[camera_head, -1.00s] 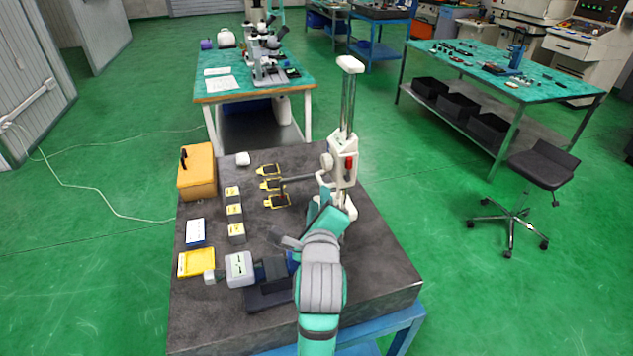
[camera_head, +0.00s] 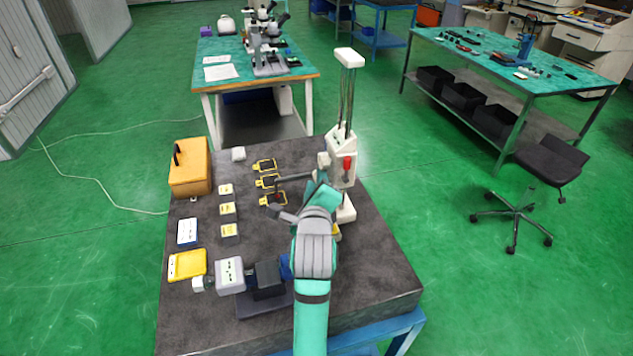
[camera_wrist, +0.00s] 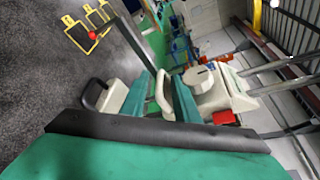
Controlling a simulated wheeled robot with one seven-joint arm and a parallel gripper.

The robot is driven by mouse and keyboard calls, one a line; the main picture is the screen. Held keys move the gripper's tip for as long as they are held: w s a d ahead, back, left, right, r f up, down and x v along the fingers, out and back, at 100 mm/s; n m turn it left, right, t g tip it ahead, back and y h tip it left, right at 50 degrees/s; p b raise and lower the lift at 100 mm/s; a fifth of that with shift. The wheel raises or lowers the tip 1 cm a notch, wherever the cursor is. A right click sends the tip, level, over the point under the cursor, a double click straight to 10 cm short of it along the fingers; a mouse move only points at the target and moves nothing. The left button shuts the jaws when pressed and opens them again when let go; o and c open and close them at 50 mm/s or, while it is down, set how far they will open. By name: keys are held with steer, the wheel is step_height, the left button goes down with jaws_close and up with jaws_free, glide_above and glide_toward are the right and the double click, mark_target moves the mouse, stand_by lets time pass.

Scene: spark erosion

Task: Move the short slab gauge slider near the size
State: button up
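The gauge (camera_head: 346,112) stands upright at the right rear of the dark stone plate, with twin rods and a white cap. Its white slider (camera_head: 341,150) has a red part and sits low on the rods. A thin arm (camera_head: 294,178) reaches left from it over yellow-edged pieces. In the wrist view the slider (camera_wrist: 213,90) is right of centre, and the arm's red tip (camera_wrist: 92,35) is at upper left. My gripper (camera_head: 322,180) is at the slider's near left side. In the wrist view its teal fingers (camera_wrist: 166,95) are apart, on either side of a white part; contact is unclear.
Three yellow-edged pieces (camera_head: 267,181) lie under the arm. Three small labelled blocks (camera_head: 228,209), an orange case (camera_head: 190,170) and a grey device (camera_head: 230,275) stand further left on the stone plate (camera_head: 375,270). Its right front is clear.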

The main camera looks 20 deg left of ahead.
jaws_close()
steer(key=shift+f, duration=0.25)
jaws_free()
steer(key=shift+d, duration=0.1)
